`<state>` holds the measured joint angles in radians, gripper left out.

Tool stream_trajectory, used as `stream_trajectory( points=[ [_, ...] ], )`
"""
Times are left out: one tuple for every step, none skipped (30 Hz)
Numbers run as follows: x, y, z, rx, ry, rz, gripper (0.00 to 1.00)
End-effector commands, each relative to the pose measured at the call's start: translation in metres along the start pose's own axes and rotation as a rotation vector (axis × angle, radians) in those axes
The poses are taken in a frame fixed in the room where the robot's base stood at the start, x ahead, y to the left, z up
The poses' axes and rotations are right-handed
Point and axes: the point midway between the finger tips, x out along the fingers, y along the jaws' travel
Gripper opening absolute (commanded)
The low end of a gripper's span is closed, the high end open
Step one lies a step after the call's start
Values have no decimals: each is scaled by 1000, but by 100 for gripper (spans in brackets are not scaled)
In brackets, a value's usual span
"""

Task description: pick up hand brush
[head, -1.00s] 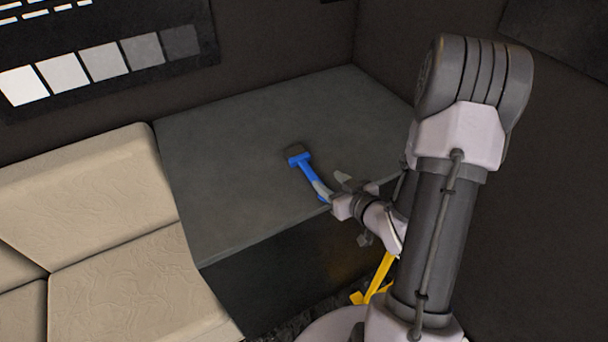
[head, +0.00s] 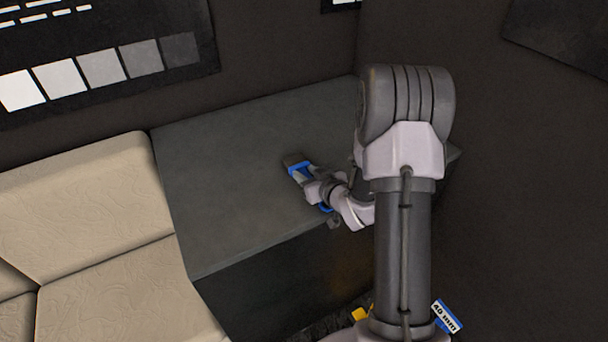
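The hand brush lies on the dark grey bench top, with its dark head (head: 294,159) pointing to the upper left and its blue handle (head: 325,208) toward the bench's front edge. My gripper (head: 303,175) is over the brush, with its fingertips at the blue part just behind the head. The gripper hides most of the handle. Whether the fingers are closed on the handle or only beside it is too small to tell. The brush appears to rest on the bench.
The grey bench (head: 220,190) is otherwise clear. A beige cushioned seat (head: 100,220) adjoins it on the left, and dark walls stand behind and right. A yellow object (head: 361,313) and a blue-and-white "40 mm" item (head: 446,316) show low beside my arm.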

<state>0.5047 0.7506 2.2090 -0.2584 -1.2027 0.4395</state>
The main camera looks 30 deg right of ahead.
Motion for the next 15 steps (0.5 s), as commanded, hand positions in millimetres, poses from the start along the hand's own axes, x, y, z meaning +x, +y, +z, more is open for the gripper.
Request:
stream_trajectory(
  points=[
    [0, 0, 0, 0, 0, 0, 24],
    [0, 0, 0, 0, 0, 0, 18],
    [0, 0, 0, 0, 0, 0, 10],
    [0, 0, 0, 0, 0, 0, 4],
    [0, 0, 0, 0, 0, 0, 0],
    [0, 0, 0, 0, 0, 0, 0],
    [0, 0, 0, 0, 0, 0, 0],
    [0, 0, 0, 0, 0, 0, 0],
    [0, 0, 0, 0, 0, 0, 0],
    [0, 0, 0, 0, 0, 0, 0],
    [0, 0, 0, 0, 0, 0, 0],
    [0, 0, 0, 0, 0, 0, 0],
    [0, 0, 0, 0, 0, 0, 0],
    [0, 0, 0, 0, 0, 0, 0],
    [-1, 0, -1, -1, 1, 0, 0]
  ],
)
